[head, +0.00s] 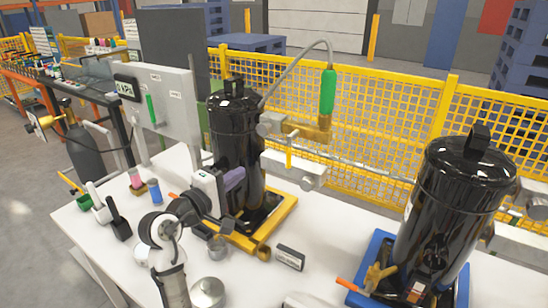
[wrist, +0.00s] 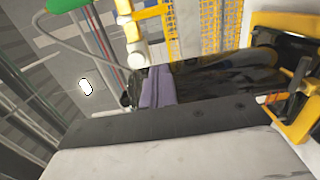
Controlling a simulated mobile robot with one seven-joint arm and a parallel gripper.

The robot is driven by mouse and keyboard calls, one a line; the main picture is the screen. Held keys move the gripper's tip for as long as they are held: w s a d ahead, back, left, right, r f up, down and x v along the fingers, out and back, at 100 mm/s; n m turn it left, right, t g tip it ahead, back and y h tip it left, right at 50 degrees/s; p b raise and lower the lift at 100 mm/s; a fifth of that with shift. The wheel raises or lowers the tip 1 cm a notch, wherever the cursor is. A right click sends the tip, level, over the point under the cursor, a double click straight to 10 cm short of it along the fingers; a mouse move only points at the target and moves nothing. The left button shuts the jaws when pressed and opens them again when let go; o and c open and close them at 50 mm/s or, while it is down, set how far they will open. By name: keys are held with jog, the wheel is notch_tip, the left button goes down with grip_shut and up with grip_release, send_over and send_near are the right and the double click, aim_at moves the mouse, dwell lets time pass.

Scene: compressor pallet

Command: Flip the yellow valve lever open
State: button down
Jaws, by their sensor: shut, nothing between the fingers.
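My gripper is apart from the lever, which is farther back and to the right.
A green-handled hose end (head: 327,92) hangs above the pipe. A second black tank (head: 452,205) stands on a blue base at right. Small cups and tools are on the white table (head: 330,225). A yellow mesh fence (head: 395,110) runs behind.

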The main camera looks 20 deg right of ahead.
jog(key=w+d+b, duration=0.1)
jog(key=w+d, duration=0.2)
jog(key=d, duration=0.8)
jog(key=shift+w+d, duration=0.1)
jog(key=shift+w, duration=0.1)
dwell(0.4)
